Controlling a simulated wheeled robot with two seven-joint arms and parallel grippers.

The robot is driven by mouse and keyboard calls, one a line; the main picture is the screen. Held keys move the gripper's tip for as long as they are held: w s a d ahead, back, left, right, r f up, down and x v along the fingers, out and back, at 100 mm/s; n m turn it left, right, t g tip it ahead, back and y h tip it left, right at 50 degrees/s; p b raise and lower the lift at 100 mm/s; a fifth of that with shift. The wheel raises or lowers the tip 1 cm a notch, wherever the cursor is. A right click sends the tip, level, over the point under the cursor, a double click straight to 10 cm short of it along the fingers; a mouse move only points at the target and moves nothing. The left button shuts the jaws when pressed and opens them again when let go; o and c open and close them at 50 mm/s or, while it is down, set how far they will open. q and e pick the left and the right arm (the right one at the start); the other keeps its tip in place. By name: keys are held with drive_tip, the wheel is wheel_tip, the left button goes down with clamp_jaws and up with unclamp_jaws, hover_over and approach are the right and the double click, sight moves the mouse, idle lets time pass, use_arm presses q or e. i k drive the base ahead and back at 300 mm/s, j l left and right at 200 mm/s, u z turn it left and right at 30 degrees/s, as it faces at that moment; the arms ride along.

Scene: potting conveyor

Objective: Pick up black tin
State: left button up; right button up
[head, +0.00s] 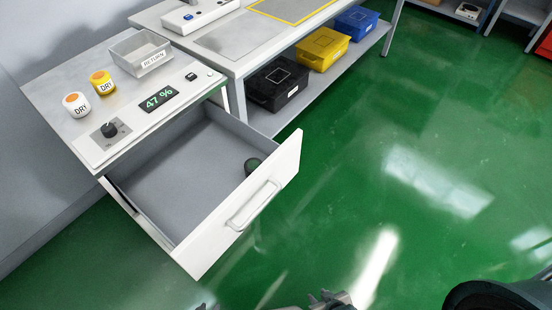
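A small dark tin (253,166), black to dark green, stands inside the open drawer (180,170) near its front right corner. The drawer front hides part of it. Only small parts of my grippers show at the bottom edge of the head view. My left gripper (204,306) is barely in frame. My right gripper (328,299) shows a little more. Both are well in front of the drawer and apart from the tin. Their finger openings cannot be made out.
The cabinet top holds a white DRY tin (76,106), a yellow DRY tin (102,83), a grey RETURN tray (142,54) and a display (159,98) reading 47 %. Black (277,84), yellow (320,48) and blue (355,23) bins sit on a low shelf. The green floor (400,150) is clear.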

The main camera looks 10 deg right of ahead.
sight(251, 164)
drive_tip(key=z, duration=0.1)
drive_tip(key=l+u, duration=0.15)
drive_tip(key=l, duration=0.25)
drive_tip(key=k+l+u, duration=0.15)
drive_tip(key=l, duration=0.25)
drive_tip(key=l+u, duration=0.2)
drive_tip(key=l, duration=0.15)
drive_tip(key=k+l+u, duration=0.15)
drive_tip(key=l, duration=0.25)
drive_tip(key=k+l+u, duration=0.15)
drive_tip(key=l, duration=0.2)
drive_tip(key=k+l+u, duration=0.15)
drive_tip(key=l, duration=0.2)
drive_tip(key=i, duration=0.05)
